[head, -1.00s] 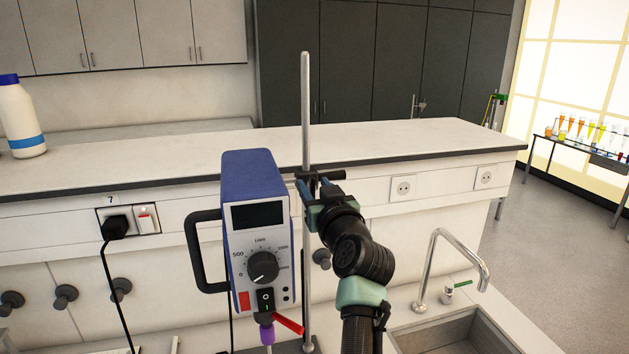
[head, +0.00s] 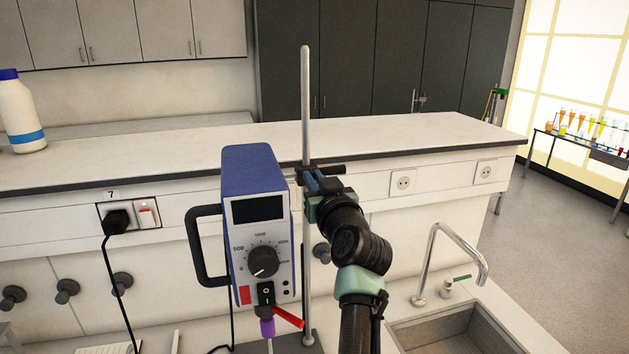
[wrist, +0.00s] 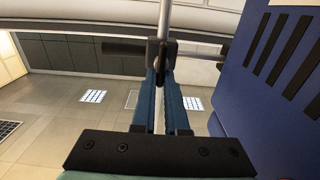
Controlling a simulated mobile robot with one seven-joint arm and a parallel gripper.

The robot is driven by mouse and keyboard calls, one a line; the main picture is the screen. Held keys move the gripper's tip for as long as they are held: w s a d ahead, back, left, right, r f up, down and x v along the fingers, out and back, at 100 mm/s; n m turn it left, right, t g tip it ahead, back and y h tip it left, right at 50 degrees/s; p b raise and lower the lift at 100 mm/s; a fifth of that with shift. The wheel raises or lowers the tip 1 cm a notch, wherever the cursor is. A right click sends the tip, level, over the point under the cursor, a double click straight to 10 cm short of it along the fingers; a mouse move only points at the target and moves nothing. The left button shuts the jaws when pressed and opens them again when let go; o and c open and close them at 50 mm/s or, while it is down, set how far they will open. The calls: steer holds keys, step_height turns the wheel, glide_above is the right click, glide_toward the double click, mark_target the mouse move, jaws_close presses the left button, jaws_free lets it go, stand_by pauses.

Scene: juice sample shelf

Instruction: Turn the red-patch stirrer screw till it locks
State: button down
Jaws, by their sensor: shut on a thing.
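The stirrer (head: 255,175) is a blue and white box with a dial, a dark display and a red patch (head: 245,294) low on its front. A dark clamp (head: 331,170) joins it to an upright metal rod (head: 306,100). My gripper (head: 313,183) is at this clamp, just right of the rod. In the wrist view its blue fingers (wrist: 161,74) are shut on a small black screw (wrist: 167,58) at the clamp. The fingers cover part of the screw, so its turn angle is hard to tell. The stirrer's blue side (wrist: 270,110) fills the right of that view.
A black handle (head: 192,250) sticks out left of the stirrer. A red lever (head: 288,316) and purple chuck (head: 267,328) are below it. A sink (head: 450,330) with a tap (head: 432,262) is at right. A white bottle (head: 20,115) stands far left.

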steer(key=shift+f+m, duration=0.3)
steer(key=shift+f, duration=0.1)
steer(key=m, duration=0.3)
steer(key=m+b, duration=0.1)
steer(key=m, duration=0.2)
steer(key=m+b, duration=0.1)
steer(key=m, duration=0.2)
steer(key=shift+w+d+f, duration=0.15)
steer(key=shift+d+f, duration=0.05)
steer(key=shift+d, duration=0.2)
steer(key=shift+m, duration=0.5)
steer(key=shift+r, duration=0.1)
steer(key=c, duration=0.9)
jaws_free()
steer(key=shift+a, duration=0.1)
